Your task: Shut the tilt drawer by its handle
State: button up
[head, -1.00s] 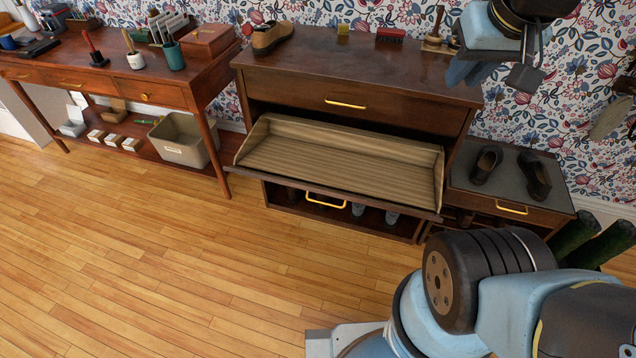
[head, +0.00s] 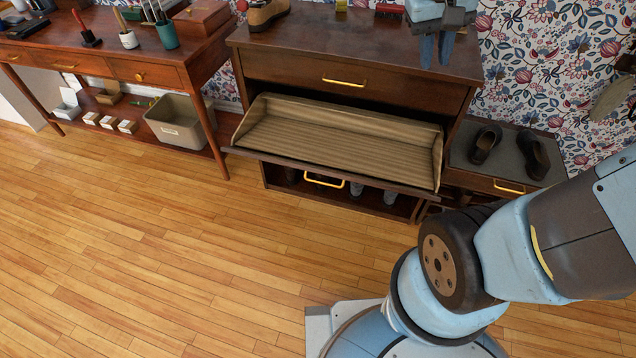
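The tilt drawer (head: 340,146) of the dark wooden cabinet is tipped open in the head view, its ribbed beige inside facing up. Its yellow handle (head: 323,182) shows just below the drawer's lowered front edge. The drawer's front face is turned away and mostly hidden. My gripper (head: 437,62) is at the top, over the right part of the cabinet top, above and to the right of the drawer and well apart from the handle. Its two blue fingers point down with a narrow gap between them and hold nothing visible.
A closed upper drawer with a yellow handle (head: 345,82) is above the tilt drawer. Shoes stand in the open compartment below. A low bench (head: 508,166) with black shoes is at right, a desk (head: 150,72) with a grey bin (head: 180,122) at left. The front floor is clear.

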jog(key=w+a+f+n+h, duration=0.2)
jog(key=w+a+f+h, duration=0.45)
jog(key=f, duration=0.65)
jog(key=w+a+f+n+h, duration=0.2)
jog(key=w+a+f+h, duration=0.2)
jog(key=w+a+f, duration=0.75)
jog(key=s+a+f+n+t+y, duration=0.1)
jog(key=s+a+f+n+t, duration=0.15)
jog(key=f, duration=0.85)
jog(key=s+a+f+n+t, duration=0.1)
jog(key=s+a+f+t, duration=0.3)
jog(key=f, duration=0.7)
jog(key=s+a+f+n+t+y, duration=0.1)
jog(key=s+a+f+n+t, duration=0.2)
jog(key=f, duration=0.8)
jog(key=r+x, duration=0.1)
jog(key=x, duration=1.1)
jog(key=shift+w+d+m+t, duration=0.3)
jog(key=shift+d+m+t, duration=0.05)
jog(key=shift+t, duration=0.1)
grip_shut()
jog(key=shift+f, duration=0.1)
